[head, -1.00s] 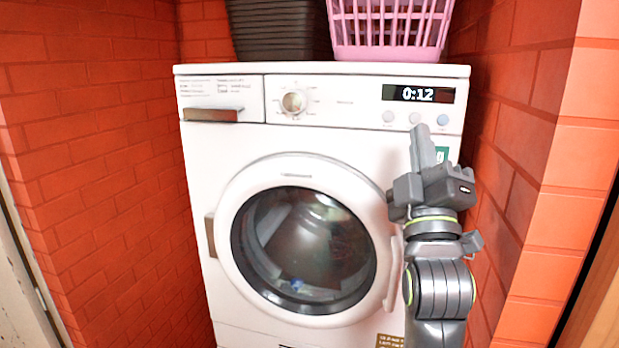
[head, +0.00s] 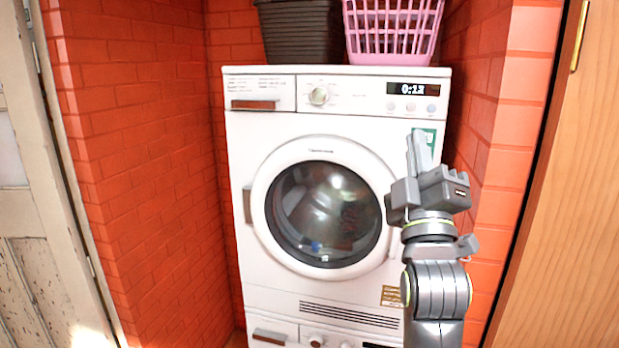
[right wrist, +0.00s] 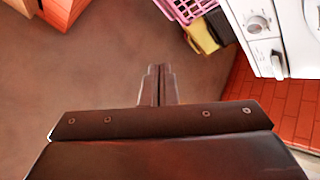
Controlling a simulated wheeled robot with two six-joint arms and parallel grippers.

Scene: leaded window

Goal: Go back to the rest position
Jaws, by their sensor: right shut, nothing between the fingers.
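My right gripper (head: 418,150) is raised in front of the right side of the white washing machine (head: 335,120) in the head view, fingers pointing up. Its fingers are together and hold nothing. In the right wrist view the shut fingers (right wrist: 157,72) point over bare brown floor, apart from anything. My left gripper is not in view. The machine's round door (head: 322,215) is closed, with dark glass and some items dimly visible inside. The right arm hides part of the machine's right front.
A dark basket (head: 298,32) and a pink basket (head: 392,30) stand on the machine. Red brick walls (head: 140,150) flank it closely. A worn door (head: 30,210) is at left and a wooden panel (head: 560,190) at right. Open floor (right wrist: 90,60) shows in the wrist view.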

